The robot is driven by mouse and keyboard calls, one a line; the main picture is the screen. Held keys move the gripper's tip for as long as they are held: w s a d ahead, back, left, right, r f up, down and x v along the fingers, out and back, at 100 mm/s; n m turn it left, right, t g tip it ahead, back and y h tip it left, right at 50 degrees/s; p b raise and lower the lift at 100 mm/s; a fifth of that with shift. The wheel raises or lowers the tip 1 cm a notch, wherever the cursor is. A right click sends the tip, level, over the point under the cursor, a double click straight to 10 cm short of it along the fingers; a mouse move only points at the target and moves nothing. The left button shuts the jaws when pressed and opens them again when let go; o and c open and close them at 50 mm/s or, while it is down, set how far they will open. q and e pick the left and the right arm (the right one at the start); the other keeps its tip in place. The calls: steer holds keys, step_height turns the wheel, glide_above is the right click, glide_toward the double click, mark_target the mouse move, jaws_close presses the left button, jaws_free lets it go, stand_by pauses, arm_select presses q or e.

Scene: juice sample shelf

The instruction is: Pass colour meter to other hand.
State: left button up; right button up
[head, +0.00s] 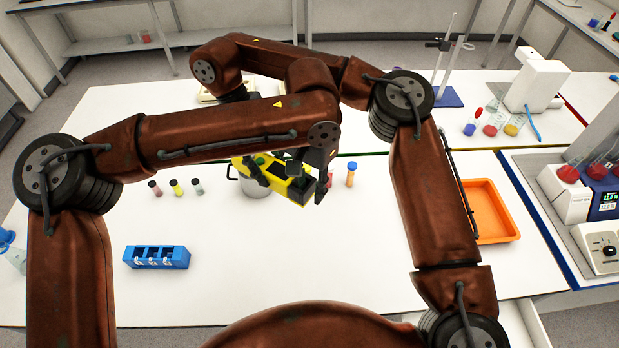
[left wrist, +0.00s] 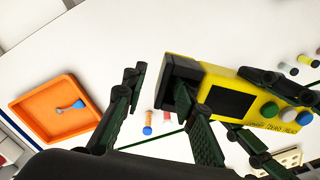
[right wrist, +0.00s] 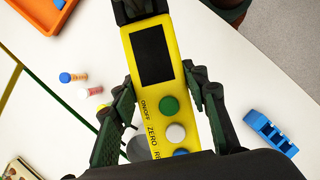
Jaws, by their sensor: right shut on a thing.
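The colour meter (head: 297,184) is a yellow box with a dark screen and green, white and blue buttons, held above the white table. My right gripper (head: 262,172) is shut on it; in the right wrist view its fingers lie on both sides of the meter (right wrist: 171,88). My left gripper (head: 322,186) is at the meter's black end. In the left wrist view its fingers (left wrist: 160,118) are spread, one overlapping the meter's black end (left wrist: 178,72), the other clear of it. Whether the near finger touches cannot be told.
A grey beaker (head: 254,187) stands below the meter. Small vials (head: 175,187) stand to its left, an orange-bodied vial (head: 351,175) to its right. A blue rack (head: 157,257) sits front left, an orange tray (head: 488,211) at right. The front middle of the table is clear.

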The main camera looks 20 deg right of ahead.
arm_select(q)
steer(key=shift+f, duration=0.1)
steer(key=shift+c, duration=0.4)
jaws_close()
arm_select(e)
steer(key=o, duration=1.1)
steer(key=shift+w+a, duration=0.1)
steer(key=o, duration=0.5)
